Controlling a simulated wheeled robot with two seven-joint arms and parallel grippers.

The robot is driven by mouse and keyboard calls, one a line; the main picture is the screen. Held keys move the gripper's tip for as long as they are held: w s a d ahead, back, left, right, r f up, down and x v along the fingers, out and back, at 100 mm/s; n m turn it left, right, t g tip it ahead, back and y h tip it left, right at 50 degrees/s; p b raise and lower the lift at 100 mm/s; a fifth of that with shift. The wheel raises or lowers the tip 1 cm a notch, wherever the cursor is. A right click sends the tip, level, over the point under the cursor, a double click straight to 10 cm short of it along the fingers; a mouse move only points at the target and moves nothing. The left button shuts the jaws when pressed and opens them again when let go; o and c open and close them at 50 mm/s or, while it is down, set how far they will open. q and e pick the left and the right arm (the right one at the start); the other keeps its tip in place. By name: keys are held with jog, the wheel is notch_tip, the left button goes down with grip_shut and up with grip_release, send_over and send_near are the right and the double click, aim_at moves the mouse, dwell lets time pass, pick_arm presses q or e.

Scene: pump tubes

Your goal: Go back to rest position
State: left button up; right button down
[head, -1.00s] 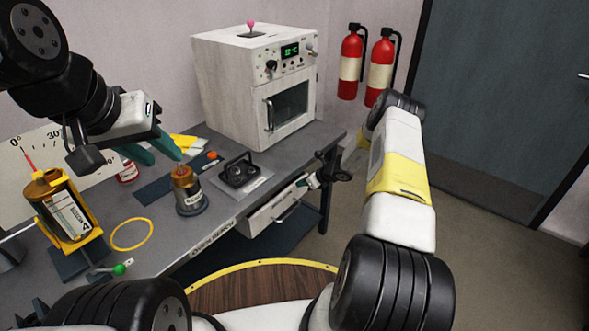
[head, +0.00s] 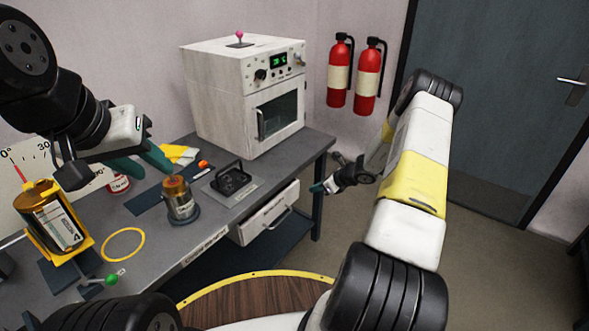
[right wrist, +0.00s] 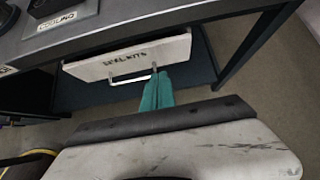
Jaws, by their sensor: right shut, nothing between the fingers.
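My left gripper (head: 157,170) hangs over the bench at the left in the head view, its teal fingers apart with nothing seen between them. An amber jar with a dark base (head: 180,200) stands on the bench just beyond its fingertips. My right gripper (head: 315,188) is off the bench's right end, small and partly hidden by its own wrist. In the right wrist view its teal fingers (right wrist: 157,92) are together and empty. There they overlap the handle of a white drawer (right wrist: 125,60) in the picture; the head view shows them apart from that drawer.
The drawer (head: 268,213) sticks out under the bench (head: 215,233). A white oven (head: 215,100) stands at the back, with a black-handled block (head: 232,180) before it. An amber canister (head: 50,215) sits in a yellow holder at left. The floor right of the bench is clear.

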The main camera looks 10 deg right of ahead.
jog(key=s+a+r+n, duration=0.2)
jog(key=a+r+n, duration=0.15)
jog(key=r, duration=0.45)
jog(key=s+a+r+n+g, duration=0.15)
jog(key=r+n, duration=0.25)
jog(key=r, duration=0.4)
jog(key=s+a+r+n, duration=0.1)
jog(key=a+r+n, duration=0.3)
jog(key=r, duration=0.3)
jog(key=s+a+r+n, duration=0.2)
jog(key=s+r+n, duration=0.2)
jog(key=s+r, duration=0.2)
jog(key=s+a+r+n, duration=0.3)
jog(key=s+r, duration=0.3)
jog(key=r, duration=0.1)
jog(key=s+d+r+n+h, duration=0.1)
jog(key=s+n, duration=0.4)
jog(key=s, duration=0.5)
jog(key=s+d+r+n+h, duration=0.1)
jog(key=s+r+n+h, duration=0.2)
jog(key=s, duration=0.7)
notch_tip(320, 180, up, 2)
jog(key=shift+n+t, duration=0.35)
jog(key=shift+n, duration=0.6)
